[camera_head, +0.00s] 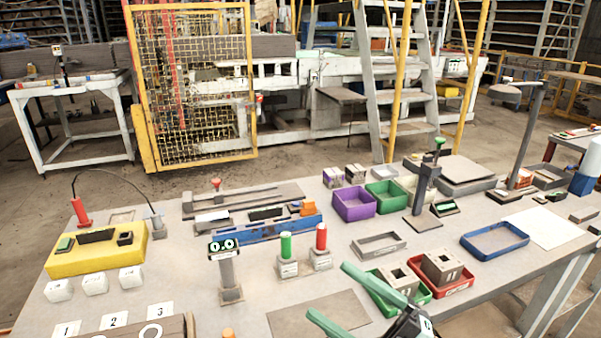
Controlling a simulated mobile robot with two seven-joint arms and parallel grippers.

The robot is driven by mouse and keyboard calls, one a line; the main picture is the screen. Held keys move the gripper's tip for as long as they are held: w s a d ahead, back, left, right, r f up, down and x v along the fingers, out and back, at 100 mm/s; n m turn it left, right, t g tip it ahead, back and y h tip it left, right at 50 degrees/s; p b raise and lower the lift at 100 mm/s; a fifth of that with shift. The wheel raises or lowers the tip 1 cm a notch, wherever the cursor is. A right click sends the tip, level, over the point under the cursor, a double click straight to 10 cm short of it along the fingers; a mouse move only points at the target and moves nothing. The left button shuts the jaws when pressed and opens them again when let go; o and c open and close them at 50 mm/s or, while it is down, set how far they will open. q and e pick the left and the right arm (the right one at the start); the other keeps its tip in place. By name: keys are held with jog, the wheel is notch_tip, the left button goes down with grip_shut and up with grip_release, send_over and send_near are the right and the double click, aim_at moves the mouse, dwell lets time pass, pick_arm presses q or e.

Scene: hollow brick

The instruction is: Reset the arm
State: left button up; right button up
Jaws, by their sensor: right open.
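My right gripper (328,290) comes in at the bottom edge, right of centre. Its two green fingers are spread wide apart and point up and left over the table. Nothing shows between them except the bare table and a flat brown plate (300,318). A grey hollow brick (441,268) sits in a red tray just right of the gripper. Another grey hollow brick (398,281) is in a green tray, partly hidden behind the upper finger. My left gripper is out of view.
An empty grey frame (378,244), purple and green bins (385,196) and a blue tray (495,240) lie beyond. A yellow box (95,248) is far left.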

jog(key=w+d+f+m+t+h+p, duration=0.1)
jog(key=d+f+m+t+h, duration=0.3)
jog(key=f+m+h, duration=0.4)
jog(key=w+d+f+m+t+h+p, duration=0.1)
jog(key=d+f+m+t+h, duration=0.2)
jog(key=d+f+m+h, duration=0.45)
jog(key=s+f+m+g+h, duration=0.1)
jog(key=s+f+m+g, duration=0.2)
jog(key=s+f, duration=0.3)
jog(key=s+f+m+g+h+p, duration=0.1)
jog(key=s+f+m+g, duration=0.3)
jog(key=s+f, duration=0.3)
notch_tip(320, 180, down, 5)
jog(key=shift+a+r+m, duration=0.1)
jog(key=shift+a+m, duration=0.05)
jog(key=shift+m, duration=0.7)
jog(key=shift+h, duration=0.25)
